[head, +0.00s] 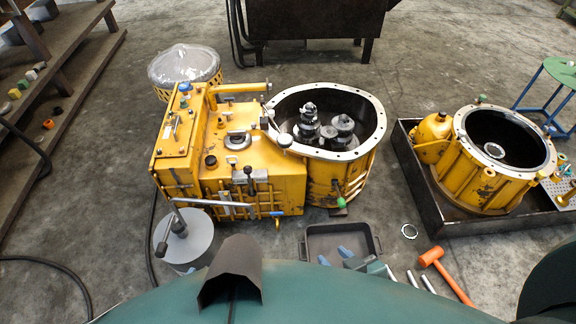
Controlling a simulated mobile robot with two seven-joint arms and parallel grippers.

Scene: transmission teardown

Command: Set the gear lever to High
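The yellow gearbox (225,150) stands on the floor left of the middle. A short black-knobbed lever (248,172) stands on a grey plate on its near side and looks like the gear lever; its position marks are too small to read. Several other levers and knobs are close by, including a long silver handle (215,204). My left gripper is not in view.
A black tray (340,236) lies on the floor by my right gripper. A yellow housing (490,180) stands in a dark bin at the right. Wooden steps (50,110) are at the left.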

